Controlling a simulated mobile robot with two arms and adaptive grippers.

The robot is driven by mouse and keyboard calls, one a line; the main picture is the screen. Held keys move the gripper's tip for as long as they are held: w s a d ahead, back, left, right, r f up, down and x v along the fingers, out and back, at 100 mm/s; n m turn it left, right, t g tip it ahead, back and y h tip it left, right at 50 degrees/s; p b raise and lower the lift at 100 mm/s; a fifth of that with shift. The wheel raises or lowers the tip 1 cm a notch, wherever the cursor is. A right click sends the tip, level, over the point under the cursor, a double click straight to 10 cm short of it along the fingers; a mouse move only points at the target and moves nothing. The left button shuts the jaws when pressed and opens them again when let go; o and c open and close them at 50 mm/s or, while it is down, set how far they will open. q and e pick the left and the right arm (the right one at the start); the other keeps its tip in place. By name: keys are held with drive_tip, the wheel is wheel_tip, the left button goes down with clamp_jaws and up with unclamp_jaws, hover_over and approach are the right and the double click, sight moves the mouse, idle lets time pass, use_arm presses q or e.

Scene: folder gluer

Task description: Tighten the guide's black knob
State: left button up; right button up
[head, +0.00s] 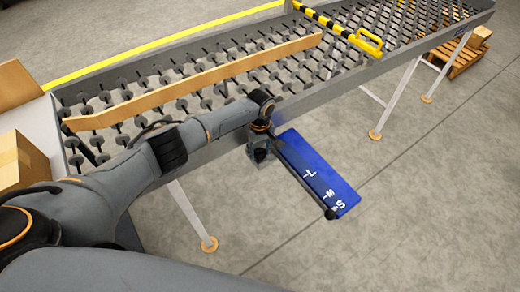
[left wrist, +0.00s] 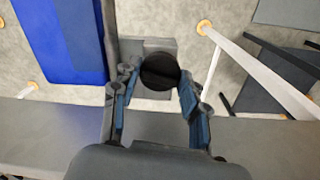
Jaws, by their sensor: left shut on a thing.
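The black knob (left wrist: 160,71) shows in the left wrist view as a dark round disc in front of a grey block (left wrist: 152,48). My left gripper (left wrist: 158,88) has its fingers on both sides of the knob and is shut on it. In the head view my left gripper (head: 260,150) points down at the conveyor's near side, and it hides the knob there. A blue plate marked L, M and S (head: 312,172) sticks out right beside it. The wooden guide rail (head: 200,80) lies slantwise over the rollers. My right gripper is in neither view.
The roller conveyor (head: 225,138) runs from left to upper right, with a yellow-and-black striped bar (head: 335,28) across it. Cardboard boxes (head: 22,160) stand at the left. A wooden pallet (head: 466,60) is at the far right. The floor right of the blue plate is clear.

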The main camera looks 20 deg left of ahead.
use_arm(q)
drive_tip(key=m, duration=0.3)
drive_tip(key=shift+m, duration=0.3)
drive_tip(key=m, duration=0.4)
drive_tip(key=shift+m, duration=0.3)
drive_tip(key=m, duration=0.4)
drive_tip(key=shift+m, duration=1.5)
drive_tip(key=o, duration=1.2)
drive_tip(key=shift+c, duration=0.2)
